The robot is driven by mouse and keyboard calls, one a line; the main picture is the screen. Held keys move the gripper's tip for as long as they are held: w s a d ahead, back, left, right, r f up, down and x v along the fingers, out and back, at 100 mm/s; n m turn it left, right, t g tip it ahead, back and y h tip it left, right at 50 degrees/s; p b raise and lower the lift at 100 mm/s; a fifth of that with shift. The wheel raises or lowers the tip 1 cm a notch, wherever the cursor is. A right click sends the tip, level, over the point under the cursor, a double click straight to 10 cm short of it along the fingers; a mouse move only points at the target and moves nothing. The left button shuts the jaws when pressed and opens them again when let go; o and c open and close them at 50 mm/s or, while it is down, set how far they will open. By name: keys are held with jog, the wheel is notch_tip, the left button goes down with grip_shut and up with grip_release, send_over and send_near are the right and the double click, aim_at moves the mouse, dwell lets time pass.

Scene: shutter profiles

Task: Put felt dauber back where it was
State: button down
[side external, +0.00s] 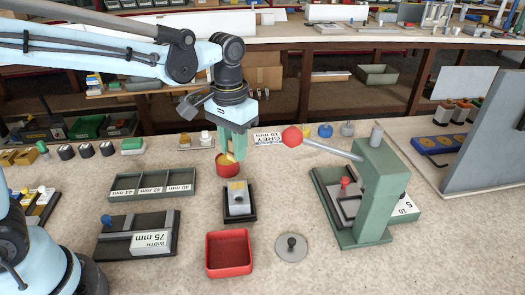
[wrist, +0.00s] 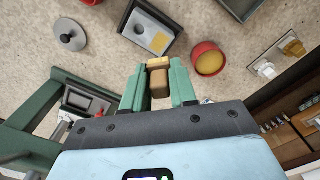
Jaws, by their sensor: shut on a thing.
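My gripper (side external: 232,155) is shut on the felt dauber (wrist: 159,77), a small wooden block with a yellowish end, held between the green fingers in the wrist view. In the side view, only a bit of yellow shows at the fingertips. A round red pot (side external: 227,167) with a yellow inside stands close by the fingertips; in the wrist view, the pot (wrist: 208,60) is to the right of the held dauber, apart from it. The dauber's height above the bench cannot be told exactly.
A dark tray with a grey, yellow-patched block (side external: 238,198) stands in front of the pot. A square red tray (side external: 228,266) and grey knobbed lid (side external: 291,247) are nearer. A green lever press (side external: 374,195) stands right; a compartment tray (side external: 152,187) and width gauge (side external: 138,235) lie left.

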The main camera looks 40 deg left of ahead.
aim_at(285, 194)
jog(key=w+d+f+m, duration=0.2)
jog(key=w+d+m, duration=0.6)
jog(key=shift+m, duration=0.4)
notch_tip(285, 194, down, 10)
jog(key=shift+d, duration=0.15)
jog(key=shift+f, duration=0.15)
jog(key=c, duration=0.9)
grip_release()
